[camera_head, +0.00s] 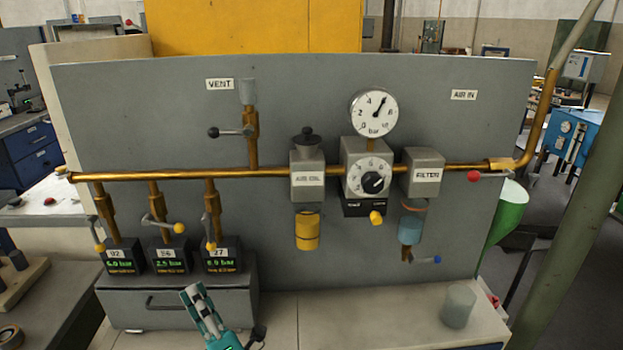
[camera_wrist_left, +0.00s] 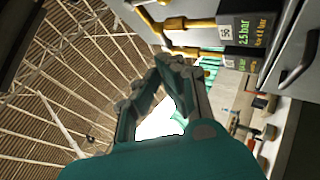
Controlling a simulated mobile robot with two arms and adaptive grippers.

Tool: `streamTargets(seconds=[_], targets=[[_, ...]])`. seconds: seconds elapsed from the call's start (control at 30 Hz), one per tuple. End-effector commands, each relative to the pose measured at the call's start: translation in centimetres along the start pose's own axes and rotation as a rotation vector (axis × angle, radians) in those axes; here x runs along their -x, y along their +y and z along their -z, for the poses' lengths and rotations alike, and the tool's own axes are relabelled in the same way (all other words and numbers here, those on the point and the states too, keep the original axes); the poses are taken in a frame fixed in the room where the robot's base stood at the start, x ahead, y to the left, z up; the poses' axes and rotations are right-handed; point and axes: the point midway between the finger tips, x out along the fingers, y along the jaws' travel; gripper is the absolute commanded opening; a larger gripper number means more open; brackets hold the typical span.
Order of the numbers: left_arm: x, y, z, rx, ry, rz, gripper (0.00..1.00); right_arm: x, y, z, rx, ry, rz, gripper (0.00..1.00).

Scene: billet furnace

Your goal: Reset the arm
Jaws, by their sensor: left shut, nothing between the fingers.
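My left gripper (camera_head: 198,300) comes up from the bottom of the head view, in front of the grey drawer box under the gauges. Its fingers are together and hold nothing. In the left wrist view the teal gripper (camera_wrist_left: 172,62) fills the middle, its fingertips meeting, with the panel fittings beyond it to the upper right. It appears apart from the drawer box and valves. My right gripper is not in view.
A grey panel (camera_head: 150,120) carries a brass pipe, a dial gauge (camera_head: 374,113), a regulator (camera_head: 367,175) and yellow-handled valves (camera_head: 157,222). Below are black displays (camera_head: 171,258) and a drawer box (camera_head: 180,300). A clear cup (camera_head: 458,306) stands on the pale bench (camera_head: 370,322).

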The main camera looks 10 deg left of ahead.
Motion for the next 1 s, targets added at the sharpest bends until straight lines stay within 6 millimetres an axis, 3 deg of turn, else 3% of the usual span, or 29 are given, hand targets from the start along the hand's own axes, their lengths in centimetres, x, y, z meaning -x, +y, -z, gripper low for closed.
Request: streamTargets(seconds=[0.17, 0.27, 0.4, 0.53, 0.67, 0.8, 1.0], targets=[[0.2, 0.1, -2.8, -0.076, -0.221, 0.027, 0.0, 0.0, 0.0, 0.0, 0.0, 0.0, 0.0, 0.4], [1.6, -0.1, -5.6, -0.172, -0.454, 0.056, 0.0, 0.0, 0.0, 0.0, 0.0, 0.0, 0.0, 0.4], [5.4, -0.9, -8.5, -0.345, -0.801, 0.096, 0.0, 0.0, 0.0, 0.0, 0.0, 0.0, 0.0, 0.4], [10.3, -2.2, -9.2, -0.528, -1.114, 0.139, 0.0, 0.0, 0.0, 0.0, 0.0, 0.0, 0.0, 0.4], [15.6, -3.6, -7.4, -0.725, -1.416, 0.191, 0.0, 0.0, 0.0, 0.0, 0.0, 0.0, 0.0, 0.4], [20.6, -4.8, -3.0, -0.934, -1.716, 0.263, 0.0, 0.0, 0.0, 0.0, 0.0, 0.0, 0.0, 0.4], [24.6, -4.9, 3.2, -1.133, -1.996, 0.361, 0.0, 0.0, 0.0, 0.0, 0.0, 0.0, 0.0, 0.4]])
